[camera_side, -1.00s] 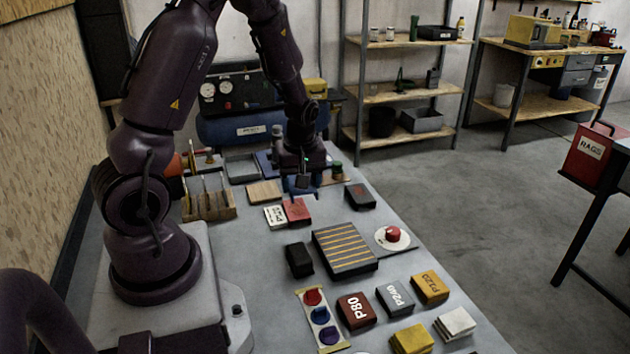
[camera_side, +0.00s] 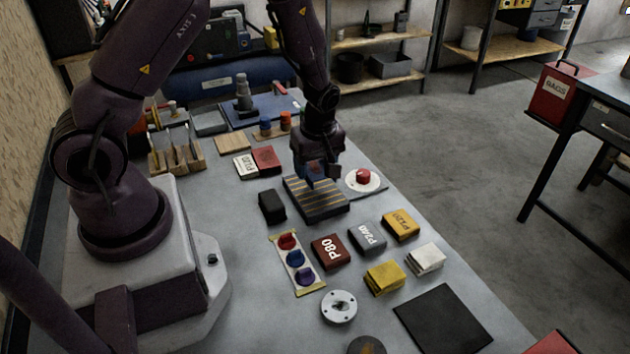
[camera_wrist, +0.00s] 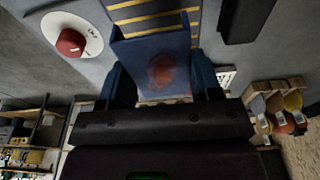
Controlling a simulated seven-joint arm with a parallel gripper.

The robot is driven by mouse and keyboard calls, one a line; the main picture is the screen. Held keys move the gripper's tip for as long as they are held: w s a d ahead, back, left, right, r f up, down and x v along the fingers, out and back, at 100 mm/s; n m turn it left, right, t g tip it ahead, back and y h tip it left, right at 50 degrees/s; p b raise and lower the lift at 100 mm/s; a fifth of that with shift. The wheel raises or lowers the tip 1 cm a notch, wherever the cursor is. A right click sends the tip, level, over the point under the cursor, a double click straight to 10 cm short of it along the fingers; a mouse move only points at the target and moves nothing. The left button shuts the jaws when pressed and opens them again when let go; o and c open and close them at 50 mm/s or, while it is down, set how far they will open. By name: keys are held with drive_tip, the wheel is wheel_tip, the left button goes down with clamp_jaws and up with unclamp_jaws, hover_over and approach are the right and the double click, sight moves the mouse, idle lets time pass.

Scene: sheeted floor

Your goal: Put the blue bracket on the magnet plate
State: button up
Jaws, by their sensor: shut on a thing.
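The blue bracket (camera_side: 312,170) is between the fingers of my gripper (camera_side: 320,176). In the wrist view the bracket (camera_wrist: 135,52) shows a flat blue face with a rusty red patch, and my gripper's fingers (camera_wrist: 160,88) stand on both sides of it. The magnet plate (camera_side: 318,207) is a dark block with yellow stripes, lying flat on the bench. The bracket is over the plate's far part in the side view; I cannot tell whether they touch. The plate (camera_wrist: 128,14) also shows behind the bracket in the wrist view, partly hidden by it.
A red knob on a white dial (camera_side: 363,177) sits close right of the plate. A black block (camera_side: 272,206) stands close on its left. Sanding blocks (camera_side: 330,252) and a tray of coloured discs (camera_side: 293,258) lie in front. Red and white blocks (camera_side: 264,160) lie behind left.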

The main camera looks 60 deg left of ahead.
sight(315, 190)
drive_tip(key=shift+f, duration=2.05)
drive_tip(key=o, duration=1.1)
drive_tip(key=shift+f, duration=0.15)
drive_tip(key=shift+c, duration=0.2)
drive_tip(key=r, duration=0.4)
drive_tip(key=d+r, duration=0.1)
drive_tip(key=r, duration=0.7)
drive_tip(key=shift+d, duration=0.35)
drive_tip(key=s+d+r+m+t+h, duration=0.1)
drive_tip(key=s+d+r+m+t, duration=0.1)
drive_tip(key=s+d+r+m, duration=0.2)
drive_tip(key=s+d+r+m+t, duration=0.3)
drive_tip(key=s+d+r+m, duration=0.2)
drive_tip(key=s+r+m, duration=0.6)
drive_tip(key=shift+r+m+t+h, duration=0.35)
drive_tip(key=shift+r+m, duration=1.15)
drive_tip(key=shift+r, duration=1.05)
